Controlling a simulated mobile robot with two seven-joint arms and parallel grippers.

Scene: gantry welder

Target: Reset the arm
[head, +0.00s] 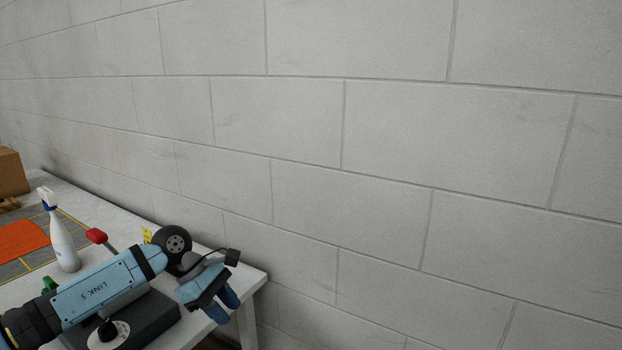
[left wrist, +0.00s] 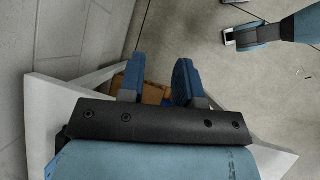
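My left arm comes in from the left in the head view, lying over the near end of a white table. My left gripper (head: 224,306) hangs just past the table's right corner, fingers pointing down. In the left wrist view its two blue fingers (left wrist: 158,80) stand apart with nothing between them. A blue arm part with a dark, pale-edged end, which may be my right gripper (left wrist: 240,38), shows at the upper right of that view. I cannot make out its fingers. The right gripper is not in the head view.
The white table (head: 255,277) runs along a grey block wall (head: 400,130). A spray bottle (head: 60,235), an orange sheet (head: 20,243), a red-knobbed lever (head: 97,236) and a dark device (head: 150,318) are on it. A brown box (head: 10,172) is at the far left. Bare floor (left wrist: 190,25) shows beyond the fingers.

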